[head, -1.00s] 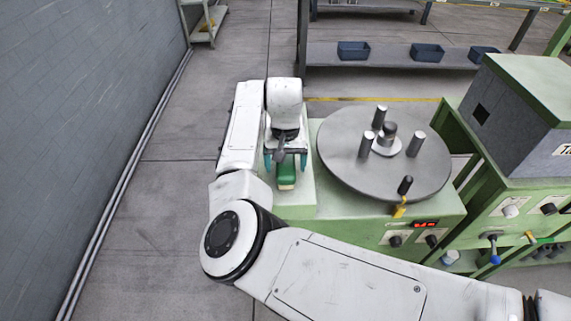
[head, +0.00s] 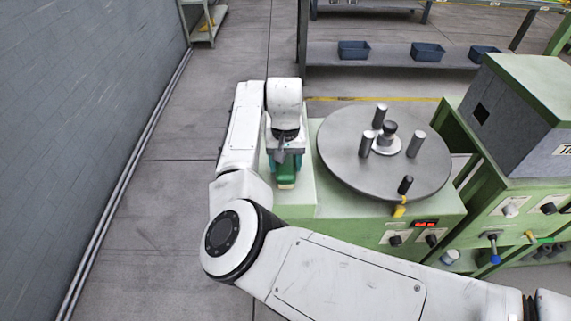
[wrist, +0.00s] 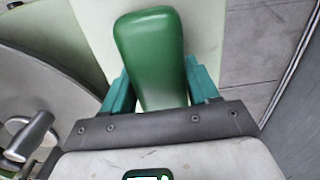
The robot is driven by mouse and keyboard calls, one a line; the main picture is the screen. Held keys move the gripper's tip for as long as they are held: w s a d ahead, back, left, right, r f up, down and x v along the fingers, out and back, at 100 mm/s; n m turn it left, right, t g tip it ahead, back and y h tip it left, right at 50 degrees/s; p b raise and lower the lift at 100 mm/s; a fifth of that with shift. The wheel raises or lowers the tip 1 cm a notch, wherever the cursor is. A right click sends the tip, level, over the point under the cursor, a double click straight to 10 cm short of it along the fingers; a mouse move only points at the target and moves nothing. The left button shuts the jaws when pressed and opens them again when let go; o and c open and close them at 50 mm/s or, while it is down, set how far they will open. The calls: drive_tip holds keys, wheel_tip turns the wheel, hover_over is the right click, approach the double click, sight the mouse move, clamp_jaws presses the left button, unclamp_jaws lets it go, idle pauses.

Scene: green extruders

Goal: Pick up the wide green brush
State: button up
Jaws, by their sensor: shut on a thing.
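The wide green brush (head: 286,176) sits at the left end of the light green machine top, beside the round metal turntable. Its smooth green top (wrist: 150,50) fills the upper middle of the wrist view. My gripper (head: 285,163) is over the brush, pointing down, with its teal fingers shut on the brush's two sides. In the wrist view, my gripper (wrist: 160,90) has one finger on each side of the brush. The pale lower edge of the brush shows in the head view. I cannot tell whether the brush touches the surface.
The turntable (head: 340,175) with upright metal pegs stands just right of my gripper. A green machine with knobs (head: 520,205) is at the right. A shelf (head: 385,62) with dark blue bins is behind. Open floor (head: 150,200) lies to the left, before a grey wall (head: 70,130).

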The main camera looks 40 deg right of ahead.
drive_tip(key=shift+r, duration=0.1)
drive_tip(key=shift+r, duration=0.6)
drive_tip(key=s+a+r, duration=0.2)
drive_tip(key=s+r, duration=0.9)
drive_tip(key=s, duration=0.3)
drive_tip(key=shift+r, duration=0.3)
drive_tip(key=shift+w, duration=0.1)
drive_tip(key=o, duration=0.6)
drive_tip(key=c, duration=0.4)
